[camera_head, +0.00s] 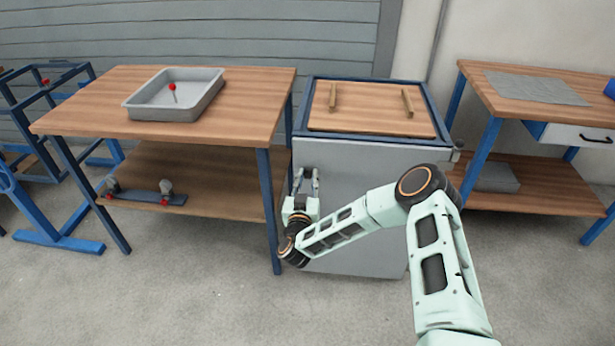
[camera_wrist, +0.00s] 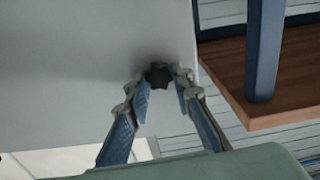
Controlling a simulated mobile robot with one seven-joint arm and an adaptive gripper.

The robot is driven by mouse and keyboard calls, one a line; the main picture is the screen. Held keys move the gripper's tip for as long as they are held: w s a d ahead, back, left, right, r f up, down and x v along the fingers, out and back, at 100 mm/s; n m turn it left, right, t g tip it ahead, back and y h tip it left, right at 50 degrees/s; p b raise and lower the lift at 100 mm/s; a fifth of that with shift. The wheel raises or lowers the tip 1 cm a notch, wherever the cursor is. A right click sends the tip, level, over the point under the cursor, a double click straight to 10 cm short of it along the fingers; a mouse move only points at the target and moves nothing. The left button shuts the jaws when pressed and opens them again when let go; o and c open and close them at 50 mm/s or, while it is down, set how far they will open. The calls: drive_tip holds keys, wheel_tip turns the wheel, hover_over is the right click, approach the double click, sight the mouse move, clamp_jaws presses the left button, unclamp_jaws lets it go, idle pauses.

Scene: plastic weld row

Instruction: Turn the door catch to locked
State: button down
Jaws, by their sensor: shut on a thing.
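The door catch is a small dark knob (camera_wrist: 158,76) on a pale grey door, seen in the wrist view. My gripper (camera_wrist: 160,88) is shut on the knob, with its fingertips on either side of it. In the head view my gripper (camera_head: 308,178) is at the left part of the front of the grey cabinet (camera_head: 350,215). The knob is hidden behind the fingers there. The angle of the catch cannot be told.
A wooden workbench (camera_head: 115,105) with a grey tray (camera_head: 133,112) stands close left of the cabinet; its blue leg (camera_head: 270,215) is near my gripper. Another bench (camera_head: 480,90) stands right. Two wooden bars lie on the cabinet top (camera_head: 365,115). The floor in front is clear.

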drive_tip(key=m+b, duration=0.1)
drive_tip(key=m, duration=0.3)
drive_tip(key=m+b, duration=0.2)
drive_tip(key=m, duration=0.2)
drive_tip(key=shift+d+f+m+b, duration=0.1)
drive_tip(key=shift+m+b, duration=0.2)
drive_tip(key=shift+b, duration=0.05)
drive_tip(key=m+b, duration=0.3)
drive_tip(key=m, duration=0.2)
drive_tip(key=shift+m+b, duration=0.5)
drive_tip(key=shift+m, duration=0.6)
drive_tip(key=c, duration=1.7)
unclamp_jaws()
